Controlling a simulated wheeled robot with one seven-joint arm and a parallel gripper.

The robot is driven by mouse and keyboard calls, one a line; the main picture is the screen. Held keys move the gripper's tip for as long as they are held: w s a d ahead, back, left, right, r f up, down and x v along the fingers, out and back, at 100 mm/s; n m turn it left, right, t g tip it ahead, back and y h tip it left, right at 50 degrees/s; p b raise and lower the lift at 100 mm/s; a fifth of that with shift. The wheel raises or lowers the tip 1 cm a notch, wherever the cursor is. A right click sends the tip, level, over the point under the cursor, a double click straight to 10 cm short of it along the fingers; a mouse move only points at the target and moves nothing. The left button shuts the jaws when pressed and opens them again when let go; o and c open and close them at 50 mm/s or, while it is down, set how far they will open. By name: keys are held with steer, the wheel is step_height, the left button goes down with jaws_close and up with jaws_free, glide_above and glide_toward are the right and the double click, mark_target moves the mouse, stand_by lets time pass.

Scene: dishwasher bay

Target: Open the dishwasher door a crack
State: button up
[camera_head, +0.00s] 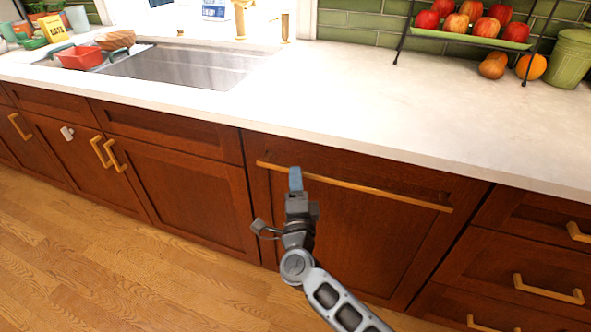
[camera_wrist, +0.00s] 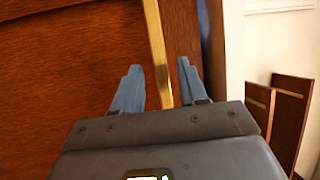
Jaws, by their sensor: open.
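The dishwasher door (camera_head: 352,240) is a dark wood panel under the counter, and it looks closed. A long brass bar handle (camera_head: 375,191) runs across its top. My gripper (camera_head: 296,178) is at the left part of this handle. In the wrist view the handle (camera_wrist: 155,40) runs between the two blue fingers of my open gripper (camera_wrist: 158,75), with gaps showing on both sides. I cannot tell how deep the bar sits between the fingers. My gripper hides a small part of the handle in the head view.
Drawers with brass handles (camera_head: 548,290) are to the right of the door. A cabinet (camera_head: 185,175) is to the left. The white counter (camera_head: 420,110) overhangs the door and holds a sink (camera_head: 190,66) and a fruit rack (camera_head: 470,38). The wooden floor (camera_head: 100,260) in front is clear.

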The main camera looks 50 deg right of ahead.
steer(key=shift+x, duration=2)
steer(key=shift+c, duration=0.2)
jaws_close()
steer(key=shift+a+f, duration=0.1)
